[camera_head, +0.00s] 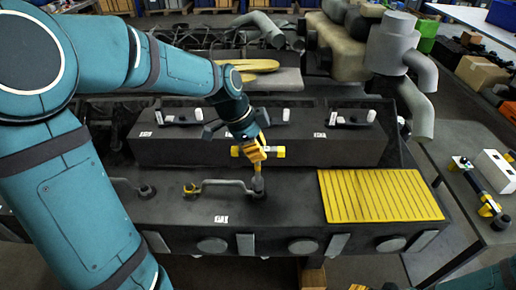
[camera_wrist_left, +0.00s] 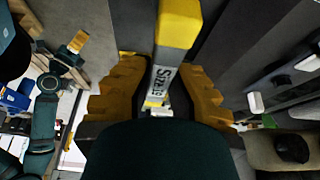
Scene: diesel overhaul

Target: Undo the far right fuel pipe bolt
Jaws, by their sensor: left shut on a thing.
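My left gripper (camera_head: 256,150) is above the engine block, pointing down. Its yellow jaws, also in the left wrist view (camera_wrist_left: 160,100), are shut on a tool with yellow ends and a grey, labelled shaft (camera_wrist_left: 163,75). The pipe's left end has a yellow fitting (camera_head: 191,189). My right gripper (camera_wrist_left: 78,41) shows small in the left wrist view; its opening is unclear.
A yellow ribbed mat (camera_head: 380,196) lies on the block to the right. A raised dark housing (camera_head: 180,150) stands behind the pipe. Another pipe (camera_head: 130,185) is at left, partly behind my arm. A side table (camera_head: 455,135) at right holds loose parts.

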